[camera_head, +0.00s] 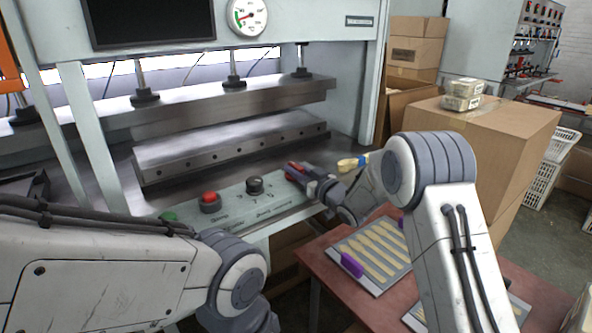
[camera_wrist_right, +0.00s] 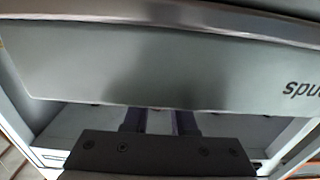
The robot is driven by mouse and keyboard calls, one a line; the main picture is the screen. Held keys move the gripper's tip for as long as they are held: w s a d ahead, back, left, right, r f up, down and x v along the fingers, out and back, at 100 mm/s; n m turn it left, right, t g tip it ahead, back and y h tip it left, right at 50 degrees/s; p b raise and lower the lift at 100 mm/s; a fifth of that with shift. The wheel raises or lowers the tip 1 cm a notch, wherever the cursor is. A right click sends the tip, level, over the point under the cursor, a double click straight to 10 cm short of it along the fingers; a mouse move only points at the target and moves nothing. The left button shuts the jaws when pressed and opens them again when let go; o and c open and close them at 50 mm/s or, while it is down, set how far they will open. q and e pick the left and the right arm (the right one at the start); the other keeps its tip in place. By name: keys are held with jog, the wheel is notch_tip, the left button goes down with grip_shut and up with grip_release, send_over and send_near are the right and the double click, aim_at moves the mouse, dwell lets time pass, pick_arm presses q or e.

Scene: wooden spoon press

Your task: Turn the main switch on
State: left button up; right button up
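The press's sloping control panel (camera_head: 235,208) carries a green button (camera_head: 168,216), a red button (camera_head: 210,202) and a black knob (camera_head: 255,185). My right gripper (camera_head: 298,172) is at the panel's right end, right of the black knob. Something red shows at its fingertips; I cannot tell whether this is the main switch or part of the gripper. In the right wrist view, two purplish fingers (camera_wrist_right: 160,122) stand apart with a gap between them, and a grey panel face (camera_wrist_right: 130,65) hides their tips. Nothing held is visible. My left arm crosses the lower left; its gripper is out of view.
The press's lower plate (camera_head: 230,150) lies behind the panel. A red table (camera_head: 330,285) with a tray of wooden sticks (camera_head: 375,248) stands below right. Cardboard boxes (camera_head: 500,135) stand at the right. A pressure gauge (camera_head: 248,16) is above.

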grip_shut()
jog(key=shift+f+m+h+b, duration=0.15)
jog(key=shift+m+h+b, duration=0.2)
jog(key=shift+b, duration=0.2)
jog(key=m+t+h+b, duration=0.1)
jog(key=b, duration=0.1)
jog(key=m+t+h+b, duration=0.1)
jog(key=h+b, duration=0.1)
jog(key=shift+s+a+f+m+h, duration=0.1)
jog(key=shift+a+f+m+h, duration=0.05)
jog(key=shift+m+h, duration=0.1)
jog(key=shift+m+t+h+b, duration=0.45)
jog(key=shift+m+h, duration=0.25)
jog(key=shift+h, duration=0.5)
jog(key=shift+r+m+h, duration=0.25)
jog(key=shift+m+h, duration=0.35)
jog(key=shift+h, duration=0.3)
jog(key=shift+m+t+h+p, duration=0.25)
jog(key=shift+m+h+p, duration=0.4)
jog(key=shift+h, duration=0.65)
jog(key=shift+m, duration=0.25)
